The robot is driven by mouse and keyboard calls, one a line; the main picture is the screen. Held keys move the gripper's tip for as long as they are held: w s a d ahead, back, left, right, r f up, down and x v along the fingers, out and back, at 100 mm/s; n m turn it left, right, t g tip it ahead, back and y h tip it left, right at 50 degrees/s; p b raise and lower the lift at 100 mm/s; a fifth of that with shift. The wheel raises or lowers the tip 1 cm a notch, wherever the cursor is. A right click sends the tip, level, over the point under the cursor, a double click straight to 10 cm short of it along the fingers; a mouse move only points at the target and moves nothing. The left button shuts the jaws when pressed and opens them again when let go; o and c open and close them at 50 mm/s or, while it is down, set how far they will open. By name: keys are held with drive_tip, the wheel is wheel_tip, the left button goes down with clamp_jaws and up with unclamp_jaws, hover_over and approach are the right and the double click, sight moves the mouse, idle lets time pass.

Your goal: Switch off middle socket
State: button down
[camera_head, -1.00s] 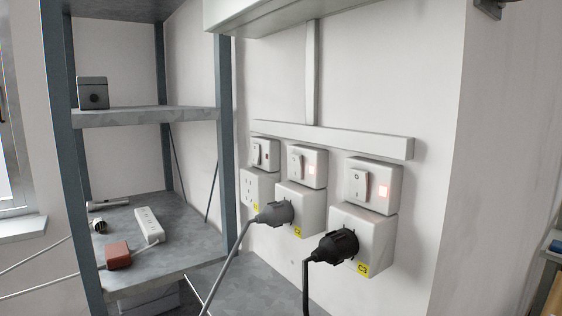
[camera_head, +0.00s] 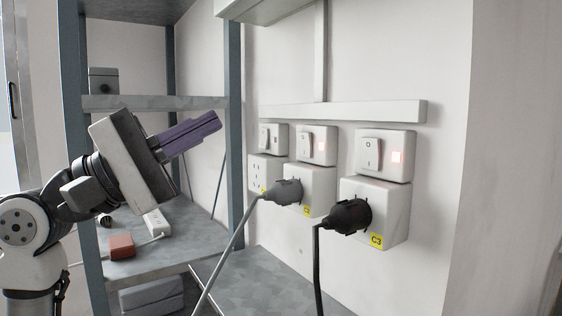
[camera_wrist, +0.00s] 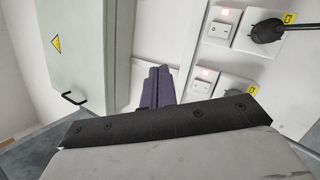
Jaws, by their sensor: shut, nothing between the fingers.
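The middle socket (camera_head: 310,190) is a white wall box with a grey plug (camera_head: 285,191) in it. Its switch plate (camera_head: 317,160) sits just above, with a white rocker (camera_head: 304,142) and a lit pinkish lamp (camera_head: 319,146). My gripper (camera_head: 217,120) has purple fingers, shut and empty. In the head view it is left of the switches, in front of the shelf post, and looks apart from them. In the wrist view the shut fingers (camera_wrist: 158,72) point up the picture, left of two lit switches. The lower one (camera_wrist: 203,82) appears to be the middle switch.
The right socket (camera_head: 392,215), marked C3, holds a black plug (camera_head: 348,216), and its switch (camera_head: 385,155) is lit. The left switch (camera_head: 272,138) shows no light. A metal shelf (camera_head: 232,180) stands left. Cables hang below the plugs. A grey cabinet (camera_wrist: 90,60) shows in the wrist view.

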sight(303, 138)
drive_tip(key=w+f+t+y, duration=0.2)
drive_tip(key=w+f+y, duration=0.2)
drive_tip(key=w+y, duration=0.2)
drive_tip(key=shift+w+a+f+m+t+b, duration=0.15)
drive_tip(key=shift+w+f+m+t+b, duration=0.2)
drive_tip(key=shift+w, duration=0.55)
drive_tip(key=p+x, duration=0.3)
drive_tip(key=x, duration=1)
drive_tip(key=shift+s+r+p, duration=0.1)
drive_tip(key=shift+s+p, duration=0.05)
drive_tip(key=shift+p, duration=0.15)
drive_tip(key=shift+w+d, duration=0.35)
drive_tip(key=shift+d, duration=0.1)
